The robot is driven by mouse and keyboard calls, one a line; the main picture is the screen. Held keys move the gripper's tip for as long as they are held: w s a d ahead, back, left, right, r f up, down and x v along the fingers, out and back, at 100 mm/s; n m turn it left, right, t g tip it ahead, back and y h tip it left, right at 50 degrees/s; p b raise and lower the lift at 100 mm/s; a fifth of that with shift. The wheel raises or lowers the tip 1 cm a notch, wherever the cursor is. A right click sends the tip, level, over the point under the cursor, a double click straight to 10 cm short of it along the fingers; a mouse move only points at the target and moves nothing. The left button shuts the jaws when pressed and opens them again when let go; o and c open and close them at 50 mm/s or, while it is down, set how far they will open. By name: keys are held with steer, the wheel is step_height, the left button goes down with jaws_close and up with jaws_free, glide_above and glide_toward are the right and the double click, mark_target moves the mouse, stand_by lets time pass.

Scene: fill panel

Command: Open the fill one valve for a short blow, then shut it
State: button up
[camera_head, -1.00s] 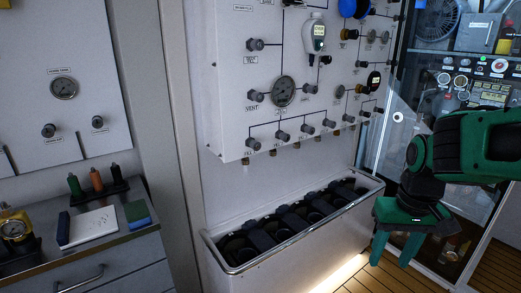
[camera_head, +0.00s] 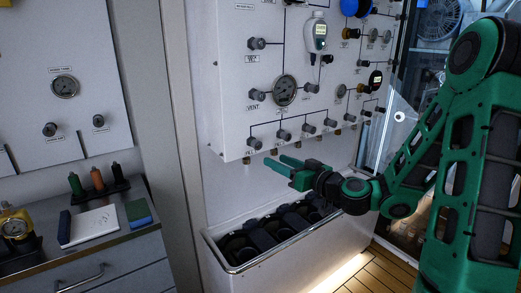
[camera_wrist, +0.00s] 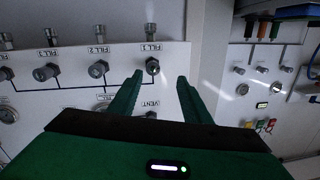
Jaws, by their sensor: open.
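The fill one valve is a small dark grey knob (camera_head: 255,143) at the lower left of the white panel (camera_head: 228,60). In the wrist view, turned upside down, its knob (camera_wrist: 152,66) sits under a label reading FILL 1. My gripper (camera_head: 274,160) is open and empty, just below and right of the knob in the head view, fingers pointing left toward the panel. In the wrist view my gripper (camera_wrist: 160,75) has the knob showing between its two fingertips, nearer the left one. Contact is not visible; the distance to the knob is hard to tell.
Other fill knobs (camera_head: 284,135) continue to the right along the row. The vent knob (camera_head: 257,95) and a round gauge (camera_head: 284,90) are above. A metal trough (camera_head: 225,262) with dark cylinders stands below. A workbench (camera_head: 115,246) is at left.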

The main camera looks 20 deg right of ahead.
mark_target(259, 146)
steer(key=shift+m+t, duration=0.4)
steer(key=x, duration=0.7)
steer(key=d+x, duration=0.1)
steer(key=x, duration=0.2)
steer(key=shift+w+r, duration=0.4)
steer(key=shift+w, duration=0.2)
steer(key=c, duration=1)
steer(key=shift+c, duration=0.2)
